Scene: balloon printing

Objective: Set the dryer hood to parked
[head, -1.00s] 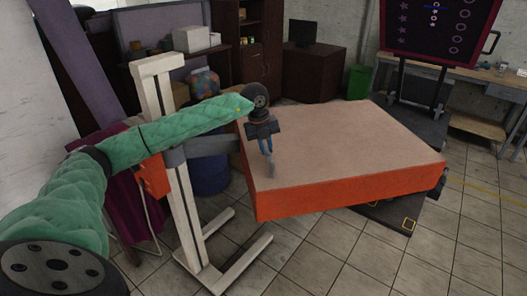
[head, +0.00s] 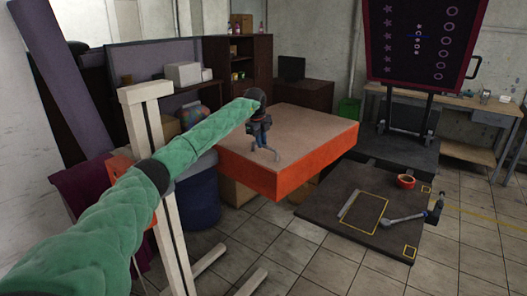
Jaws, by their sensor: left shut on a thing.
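The dryer hood (head: 312,130) is a wide slab with a beige top and orange sides, at the centre of the head view. It reaches out beside the white stand post (head: 147,118). It lies back over the left part of a dark table (head: 318,207), whose front part is uncovered. My left gripper (head: 266,150) is at the hood's near left part, pointing down, shut on it. The exact spot held is hidden by the fingers. My right gripper is not in view.
On the dark table lie a red tape ring (head: 405,181), a grey tool (head: 404,217) and a yellow outlined square. A dark bottle-like thing (head: 436,205) is at its right edge. A blue barrel (head: 199,198) stands left of the hood. A dark patterned board (head: 418,42) stands behind right.

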